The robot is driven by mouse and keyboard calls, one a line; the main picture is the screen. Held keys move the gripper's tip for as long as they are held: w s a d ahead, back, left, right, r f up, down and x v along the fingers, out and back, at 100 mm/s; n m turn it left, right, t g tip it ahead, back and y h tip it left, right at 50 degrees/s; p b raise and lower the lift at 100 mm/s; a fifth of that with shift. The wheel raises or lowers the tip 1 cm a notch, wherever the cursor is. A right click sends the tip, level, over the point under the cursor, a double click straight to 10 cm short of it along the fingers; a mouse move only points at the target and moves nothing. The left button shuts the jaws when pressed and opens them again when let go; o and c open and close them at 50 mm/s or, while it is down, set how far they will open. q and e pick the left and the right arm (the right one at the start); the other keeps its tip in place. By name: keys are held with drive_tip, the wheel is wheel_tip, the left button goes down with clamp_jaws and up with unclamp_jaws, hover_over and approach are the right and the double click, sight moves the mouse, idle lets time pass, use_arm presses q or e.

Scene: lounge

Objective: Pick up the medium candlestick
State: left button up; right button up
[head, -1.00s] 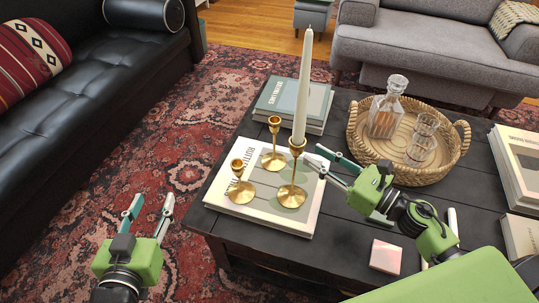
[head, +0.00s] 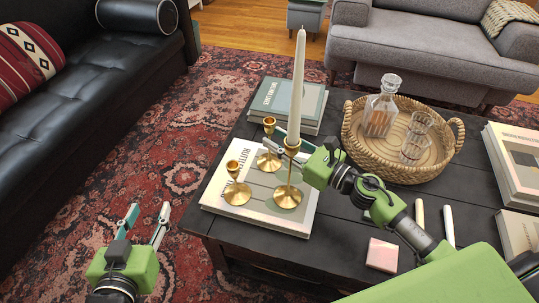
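Three brass candlesticks stand on a white book (head: 250,211) on the dark table. The medium candlestick (head: 269,124) is at the back, without a candle. The tallest (head: 288,195) is at the front right and holds a tall white candle (head: 298,90). The shortest (head: 235,192) is at the left. My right gripper (head: 272,143) reaches in from the right behind the tallest one, with its fingers apart at the medium candlestick's stem. The tall candlestick hides part of the fingers, so contact cannot be told. My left gripper (head: 147,222) is open and empty over the rug.
A wicker tray (head: 455,140) with a decanter (head: 381,105) and glasses stands right of my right gripper. Books (head: 292,98) lie behind the candlesticks, and more (head: 513,160) at the right edge. A pink block (head: 382,255) and two pale candles (head: 448,225) lie near the front.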

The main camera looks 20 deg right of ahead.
drive_tip(key=shift+x, duration=1.55)
drive_tip(key=shift+f, duration=0.1)
clamp_jaws()
